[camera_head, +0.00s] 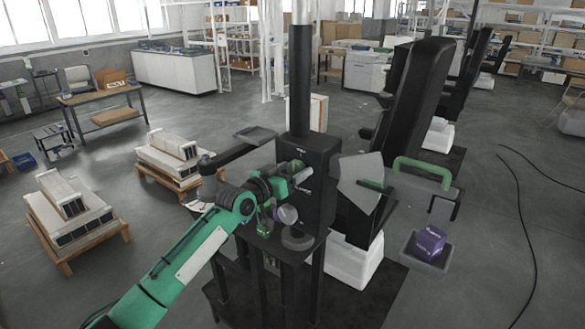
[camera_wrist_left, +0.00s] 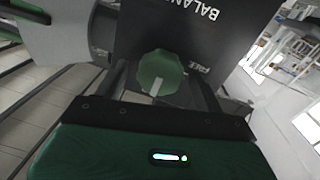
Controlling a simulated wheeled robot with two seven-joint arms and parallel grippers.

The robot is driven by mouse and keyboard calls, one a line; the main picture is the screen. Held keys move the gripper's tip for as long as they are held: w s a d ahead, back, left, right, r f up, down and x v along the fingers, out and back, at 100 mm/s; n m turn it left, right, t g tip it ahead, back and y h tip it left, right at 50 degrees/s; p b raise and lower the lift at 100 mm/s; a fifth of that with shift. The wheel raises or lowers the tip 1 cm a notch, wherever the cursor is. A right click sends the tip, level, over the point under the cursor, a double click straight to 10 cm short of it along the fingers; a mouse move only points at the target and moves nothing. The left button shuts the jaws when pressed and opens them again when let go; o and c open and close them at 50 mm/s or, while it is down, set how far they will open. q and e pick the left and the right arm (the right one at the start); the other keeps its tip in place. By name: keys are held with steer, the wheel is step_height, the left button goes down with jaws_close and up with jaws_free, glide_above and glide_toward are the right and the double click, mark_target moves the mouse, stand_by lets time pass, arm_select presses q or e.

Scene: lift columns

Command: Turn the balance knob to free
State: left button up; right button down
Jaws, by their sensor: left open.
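The balance knob (camera_wrist_left: 161,72) is green and many-sided, with a white pointer line running toward the bottom of the left wrist view. It sits on a dark panel (camera_wrist_left: 150,25) lettered BALANCE, with a FREE label to the right of the knob; the lettering appears upside down. My left gripper (camera_wrist_left: 162,88) is open, with one dark finger on each side of the knob; I cannot tell whether they touch it. In the head view my left gripper (camera_head: 299,173) reaches the black box (camera_head: 318,165) on the column, and the knob is hidden there.
A grey arm with a green handle (camera_head: 424,172) and a bin (camera_head: 408,247) holding a purple box (camera_head: 429,243) are at the right. A black post (camera_head: 300,80) rises above the box. Pallets (camera_head: 65,250) stand at the left.

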arm_select(q)
steer(key=shift+w+d, duration=0.1)
steer(key=shift+w, duration=0.05)
steer(key=c, duration=1)
